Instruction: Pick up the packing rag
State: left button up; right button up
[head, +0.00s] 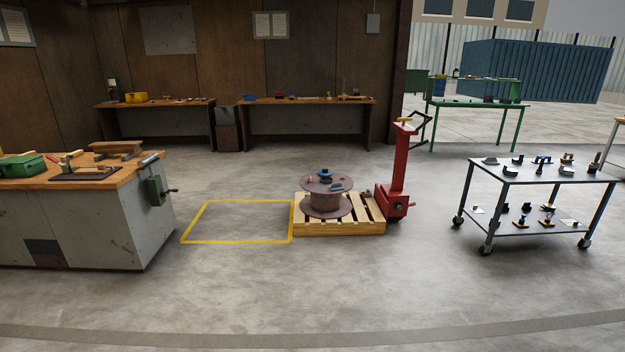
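I cannot pick out the packing rag for certain at this distance. A rusty steel reel (326,201) stands upright on a wooden pallet (340,228) in the middle of the floor. On its top flange lie a small blue item (325,174), a flat blue-grey item (341,187) and a small reddish item (309,180). Whether any of these is cloth is too small to tell. Neither of my grippers shows in the head view.
A red pallet jack (400,175) stands right of the pallet. A yellow floor outline (237,242) lies empty on its left. A workbench (120,222) stands at left, a wheeled cart (540,176) with several small parts at right. The near floor is clear.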

aim_at(335, 186)
jog(key=i+z, duration=0.1)
jog(key=i, duration=0.45)
jog(key=i+z, duration=0.1)
jog(key=i, duration=0.5)
jog(key=i+j, duration=0.1)
jog(key=i, duration=0.45)
jog(key=i+z, duration=0.15)
jog(key=i, duration=0.4)
jog(key=i+j+z, duration=0.1)
jog(key=i, duration=0.45)
jog(key=i+j+z, duration=0.1)
jog(key=i+j, duration=0.2)
jog(key=i, duration=0.25)
jog(key=i+z, duration=0.25)
jog(key=i, duration=1.4)
jog(key=i+u, duration=0.3)
jog(key=i, duration=0.15)
jog(key=i+l+u, duration=0.15)
jog(key=i+u, duration=0.15)
jog(key=i+l+u, duration=0.25)
jog(key=i, duration=0.3)
